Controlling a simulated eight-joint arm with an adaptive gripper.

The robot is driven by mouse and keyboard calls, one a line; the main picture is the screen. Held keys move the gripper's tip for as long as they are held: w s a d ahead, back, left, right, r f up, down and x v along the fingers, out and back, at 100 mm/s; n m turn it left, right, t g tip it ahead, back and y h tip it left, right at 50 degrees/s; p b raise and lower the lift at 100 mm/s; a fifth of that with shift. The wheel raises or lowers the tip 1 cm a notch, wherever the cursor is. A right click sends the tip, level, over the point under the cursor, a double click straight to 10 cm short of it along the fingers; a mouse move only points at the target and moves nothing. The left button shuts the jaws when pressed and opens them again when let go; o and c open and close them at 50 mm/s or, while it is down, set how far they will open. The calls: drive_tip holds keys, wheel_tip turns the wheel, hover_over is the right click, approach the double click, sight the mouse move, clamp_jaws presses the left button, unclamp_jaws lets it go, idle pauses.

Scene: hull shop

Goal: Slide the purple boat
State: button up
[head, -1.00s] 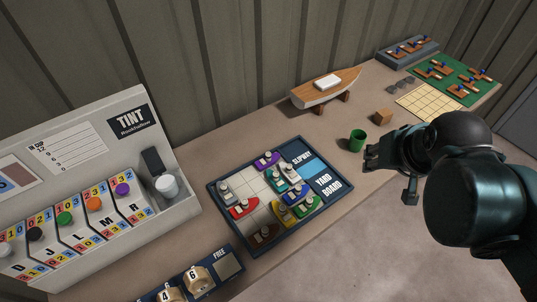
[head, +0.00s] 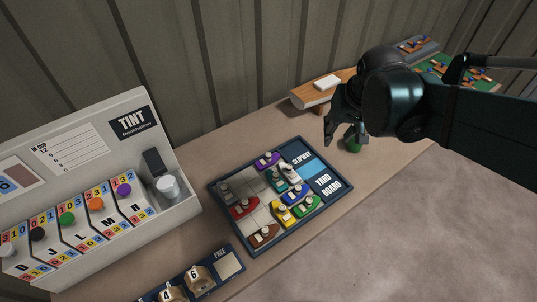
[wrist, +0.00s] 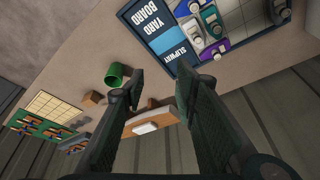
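The purple boat (head: 266,159) sits at the back edge of the yard board (head: 222,204), left of the slipway label, with a pale knob on top. It also shows in the wrist view (wrist: 216,50), at the board's edge near a teal boat (wrist: 211,20). Other boats on the board are red (head: 242,208), yellow (head: 282,214), green (head: 307,206), blue (head: 295,193), grey and brown. My gripper (head: 336,133) is open and empty, above the bench to the right of the board. Its two fingers (wrist: 160,85) stand apart in the wrist view.
A wooden model boat (head: 312,95) on a stand is behind my gripper. A green cup (head: 352,144) stands close below it, partly hidden. The tint machine (head: 100,170) is at left, and a dial panel (head: 198,280) lies in front of the board. A wall runs behind.

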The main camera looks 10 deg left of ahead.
drive_tip(key=w+a+f+n+g, duration=0.1)
drive_tip(key=w+a+f, duration=0.25)
drive_tip(key=a, duration=0.25)
drive_tip(key=w+a+f+g, duration=0.1)
drive_tip(key=w+a+f, duration=0.2)
drive_tip(key=a+f, duration=0.15)
drive_tip(key=n+g+p, duration=0.1)
drive_tip(key=g, duration=0.1)
hover_over(268, 154)
drive_tip(key=shift+h, duration=0.4)
drive_tip(key=f, duration=0.6)
drive_tip(key=d+f, duration=0.1)
drive_tip(key=f, duration=0.2)
drive_tip(key=shift+a+f, duration=0.4)
drive_tip(key=shift+f, duration=0.05)
drive_tip(key=shift+f, duration=0.1)
drive_tip(key=shift+f, duration=3.85)
drive_tip(key=shift+s, duration=0.1)
clamp_jaws()
